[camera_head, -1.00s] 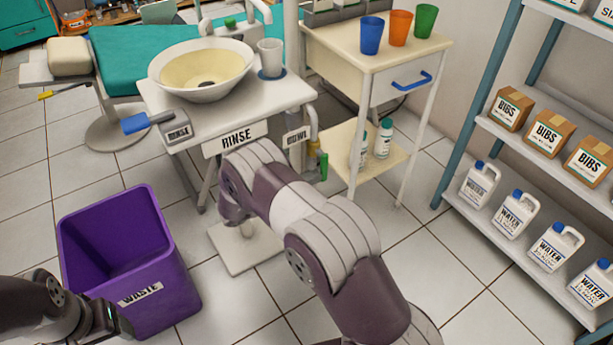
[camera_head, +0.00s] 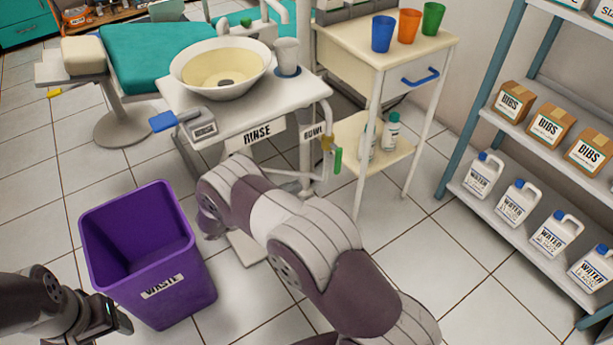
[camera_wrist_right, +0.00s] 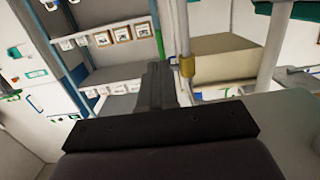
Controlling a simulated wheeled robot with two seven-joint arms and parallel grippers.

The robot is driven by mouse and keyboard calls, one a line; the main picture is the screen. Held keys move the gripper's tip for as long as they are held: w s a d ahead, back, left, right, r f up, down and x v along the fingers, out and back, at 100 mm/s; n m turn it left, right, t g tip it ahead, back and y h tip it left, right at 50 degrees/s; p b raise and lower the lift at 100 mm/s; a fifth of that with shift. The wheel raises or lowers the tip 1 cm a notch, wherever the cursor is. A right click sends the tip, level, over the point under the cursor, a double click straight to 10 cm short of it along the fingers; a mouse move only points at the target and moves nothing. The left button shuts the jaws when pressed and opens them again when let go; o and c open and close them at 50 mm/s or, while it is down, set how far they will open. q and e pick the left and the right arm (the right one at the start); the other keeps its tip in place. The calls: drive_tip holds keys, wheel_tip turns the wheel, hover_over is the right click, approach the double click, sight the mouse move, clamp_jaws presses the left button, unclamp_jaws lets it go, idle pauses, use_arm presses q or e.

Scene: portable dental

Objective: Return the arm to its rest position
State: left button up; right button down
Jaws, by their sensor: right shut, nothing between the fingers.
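My right arm (camera_head: 315,245), purple and white, spans the lower middle of the head view, its elbow bent and its far end dropping in front of the rinse stand. Its gripper is hidden behind the arm there. In the right wrist view my right gripper (camera_wrist_right: 157,85) shows as dark fingers close together, shut and empty, with a metal pole and yellow fitting (camera_wrist_right: 187,66) just beyond. My left arm (camera_head: 35,300) enters at the lower left. Its dark end (camera_head: 112,318) is beside the purple waste bin (camera_head: 150,255), and its jaws do not show clearly.
The rinse stand (camera_head: 257,133) carries a basin (camera_head: 220,68) and a white cup (camera_head: 287,57). A cart (camera_head: 375,55) with blue, orange and green cups stands right of it. A shelf (camera_head: 480,120) holds boxes and jugs at right. Tiled floor lies open between cart and shelf.

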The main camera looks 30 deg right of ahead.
drive_tip(key=shift+s+a, duration=0.15)
drive_tip(key=shift+a, duration=1.6)
drive_tip(key=w+a+f+n+t+y, duration=0.3)
drive_tip(key=w+f+n+t+y, duration=0.1)
drive_tip(key=w+f+t+y, duration=0.15)
drive_tip(key=s+a+n+y, duration=0.1)
drive_tip(key=a+n+y, duration=0.6)
drive_tip(key=a+y, duration=0.25)
drive_tip(key=s+d+r+n+g+y, duration=0.15)
drive_tip(key=s+r, duration=0.25)
drive_tip(key=s, duration=0.4)
drive_tip(key=s+d+r+n+g, duration=0.3)
drive_tip(key=s+r, duration=0.2)
drive_tip(key=s, duration=0.3)
drive_tip(key=s+d+r+n+g, duration=0.2)
drive_tip(key=s+r, duration=0.2)
drive_tip(key=s, duration=0.5)
wheel_tip(320, 180, up, 40)
drive_tip(key=w+d+t+p, duration=0.1)
drive_tip(key=p, duration=3.6)
drive_tip(key=shift+w+d+r+p, duration=0.15)
drive_tip(key=shift+r+p, duration=0.1)
drive_tip(key=shift+p, duration=0.15)
